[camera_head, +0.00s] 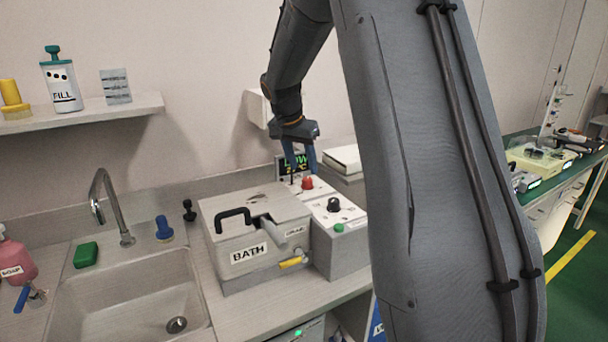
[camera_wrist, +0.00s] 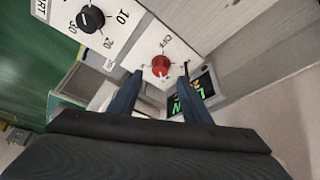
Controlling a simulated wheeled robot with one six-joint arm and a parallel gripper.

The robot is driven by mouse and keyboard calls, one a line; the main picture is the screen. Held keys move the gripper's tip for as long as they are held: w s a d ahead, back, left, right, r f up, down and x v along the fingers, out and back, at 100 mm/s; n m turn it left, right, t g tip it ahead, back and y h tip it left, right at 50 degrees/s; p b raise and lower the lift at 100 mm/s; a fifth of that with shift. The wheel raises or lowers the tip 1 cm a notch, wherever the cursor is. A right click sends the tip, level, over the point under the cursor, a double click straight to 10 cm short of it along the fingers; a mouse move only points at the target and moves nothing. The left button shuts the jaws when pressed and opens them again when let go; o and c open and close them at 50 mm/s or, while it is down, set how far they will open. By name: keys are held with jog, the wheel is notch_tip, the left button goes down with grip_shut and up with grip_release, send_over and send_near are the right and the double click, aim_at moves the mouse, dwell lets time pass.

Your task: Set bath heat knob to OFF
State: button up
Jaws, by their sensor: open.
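The bath unit (camera_head: 235,265), a grey box labelled BATH with a black-handled lid, stands on the counter. Its control box (camera_head: 345,258) joins it on the right. A red knob (camera_head: 307,183) sits on the control box top; it also shows in the wrist view (camera_wrist: 160,66) beside the printed word OFF. I cannot tell where its pointer stands. My gripper (camera_head: 304,172) points down at the red knob, with blue fingers apart. In the wrist view the fingertips (camera_wrist: 161,79) are on either side of and short of the knob, with no clear contact.
A black knob (camera_head: 334,204) with a numbered dial and a green button (camera_head: 339,228) share the panel. A lit green display (camera_head: 293,166) stands behind the red knob. A yellow-handled valve (camera_head: 290,263) projects in front. The sink (camera_head: 75,305) lies left.

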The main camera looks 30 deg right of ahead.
aim_at(307, 179)
jog(key=shift+p+x, duration=0.55)
jog(key=shift+x, duration=2.35)
jog(key=shift+a, duration=0.1)
jog(key=shift+c, duration=0.2)
jog(key=shift+s, duration=0.1)
jog(key=c, duration=1)
